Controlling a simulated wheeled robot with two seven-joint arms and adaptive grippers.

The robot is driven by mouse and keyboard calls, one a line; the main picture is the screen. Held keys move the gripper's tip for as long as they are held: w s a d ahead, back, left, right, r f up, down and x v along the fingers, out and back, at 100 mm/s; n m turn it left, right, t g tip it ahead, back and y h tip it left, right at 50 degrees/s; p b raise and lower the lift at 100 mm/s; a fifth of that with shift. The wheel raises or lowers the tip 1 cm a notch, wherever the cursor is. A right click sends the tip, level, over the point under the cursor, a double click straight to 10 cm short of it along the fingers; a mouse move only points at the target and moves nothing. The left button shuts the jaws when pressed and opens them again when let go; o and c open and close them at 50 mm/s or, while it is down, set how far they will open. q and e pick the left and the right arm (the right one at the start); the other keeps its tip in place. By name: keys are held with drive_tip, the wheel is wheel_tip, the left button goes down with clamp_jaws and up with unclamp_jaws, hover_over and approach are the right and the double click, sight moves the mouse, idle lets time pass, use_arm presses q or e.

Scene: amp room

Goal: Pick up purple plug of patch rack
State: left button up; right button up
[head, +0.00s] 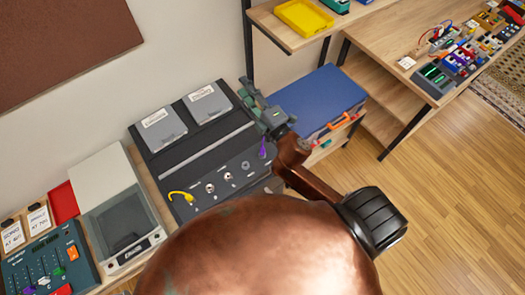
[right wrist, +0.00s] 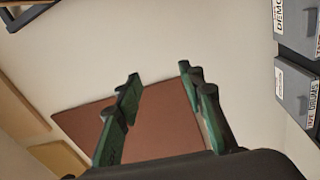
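The patch rack (head: 190,150) is a dark sloped unit with two grey lids and a row of jacks along its front. The purple plug (head: 263,150) sits at the right end of that row, close beside my right wrist in the head view. My right gripper (head: 250,95) is past the plug, over the rack's upper right edge, pointing toward the wall. In the right wrist view its green fingers (right wrist: 157,100) stand apart with nothing between them. The plug is not seen in the right wrist view. My left gripper is not in view.
A yellow plug (head: 181,196) is at the rack's left end. A blue-topped box (head: 318,98) stands just right of my gripper, and a shelf (head: 280,30) with a yellow tray (head: 303,17) is behind. A grey-lidded device (head: 118,210) is left of the rack.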

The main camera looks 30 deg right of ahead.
drive_tip(key=s+a+r+n+g+y, duration=0.1)
drive_tip(key=s+a+r+n+y, duration=0.1)
drive_tip(key=a+r+n+y, duration=0.35)
drive_tip(key=s+a+r+n+y, duration=0.1)
drive_tip(key=a+r+n+y, duration=0.2)
drive_tip(key=a+n+y, duration=0.45)
drive_tip(key=s+a+f+n+g+y, duration=0.1)
drive_tip(key=s+a+f+n+g, duration=0.5)
drive_tip(key=n, duration=0.5)
drive_tip(key=s+a+f+n+g+y, duration=0.1)
drive_tip(key=s+a+n+g, duration=0.3)
drive_tip(key=a+n+g, duration=0.5)
drive_tip(key=n+g+h, duration=0.2)
drive_tip(key=n+h, duration=1.1)
drive_tip(key=h, duration=0.4)
hover_over(262, 148)
drive_tip(key=f, duration=2)
drive_tip(key=shift+s+a+f, duration=0.25)
drive_tip(key=shift+a+f, duration=0.1)
drive_tip(key=shift+a, duration=0.05)
drive_tip(key=shift+d+f+h, duration=0.2)
drive_tip(key=shift+f+h, duration=0.1)
drive_tip(key=f, duration=0.2)
drive_tip(key=f+p, duration=0.1)
drive_tip(key=f, duration=0.3)
drive_tip(key=shift+w+d+p, duration=0.1)
drive_tip(key=shift+d+p, duration=0.15)
drive_tip(key=shift+p, duration=0.15)
drive_tip(key=shift+w+f, duration=0.1)
drive_tip(key=shift+f, duration=0.3)
